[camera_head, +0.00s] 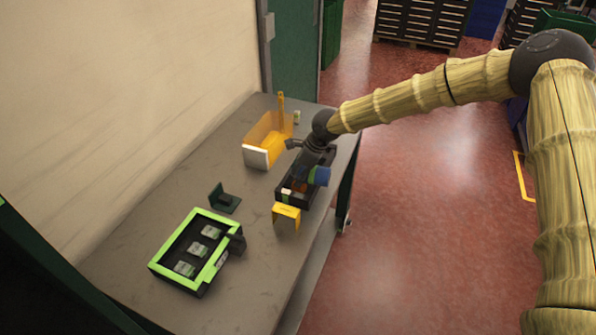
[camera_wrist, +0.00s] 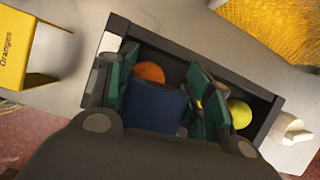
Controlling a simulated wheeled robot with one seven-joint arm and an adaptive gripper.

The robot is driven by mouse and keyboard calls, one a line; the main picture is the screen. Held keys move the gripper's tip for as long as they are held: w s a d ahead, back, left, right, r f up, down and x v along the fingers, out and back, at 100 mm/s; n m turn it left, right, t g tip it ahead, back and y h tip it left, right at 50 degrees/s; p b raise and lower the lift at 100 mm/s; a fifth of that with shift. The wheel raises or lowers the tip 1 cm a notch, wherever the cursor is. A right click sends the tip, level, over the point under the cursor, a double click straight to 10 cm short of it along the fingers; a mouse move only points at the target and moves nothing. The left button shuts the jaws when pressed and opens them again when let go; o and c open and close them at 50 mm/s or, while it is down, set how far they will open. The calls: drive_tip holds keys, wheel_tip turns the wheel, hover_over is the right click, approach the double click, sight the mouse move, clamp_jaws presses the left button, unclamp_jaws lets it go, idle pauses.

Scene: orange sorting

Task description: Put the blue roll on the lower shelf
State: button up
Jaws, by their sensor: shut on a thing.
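My gripper (camera_wrist: 161,82) is shut on the blue roll (camera_wrist: 155,107), with its green finger pads on either side of it. In the head view my gripper (camera_head: 312,168) is over the dark crate (camera_head: 283,191) on the table, and the blue roll (camera_head: 321,176) shows at the crate's right side. Whether the roll touches the crate cannot be told. The crate (camera_wrist: 183,52) holds an orange (camera_wrist: 149,73) and a yellow-green ball (camera_wrist: 241,113), partly hidden by the fingers. A grey lower shelf (camera_head: 316,262) shows in part under the table's right edge.
A yellow sign (camera_head: 287,213) reading "Oranges" in the wrist view (camera_wrist: 28,55) stands by the crate. A yellow bin (camera_head: 258,156) is behind. A green-rimmed tray (camera_head: 165,262) and a dark green bracket (camera_head: 225,199) lie left. Red floor (camera_head: 420,220) is clear right of the table.

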drive_tip(key=shift+f, duration=0.15)
drive_tip(key=o, duration=1.2)
drive_tip(key=shift+c, duration=0.2)
drive_tip(key=shift+r, duration=0.7)
drive_tip(key=b+v, duration=0.3)
drive_tip(key=v, duration=0.9)
drive_tip(key=shift+f, duration=0.1)
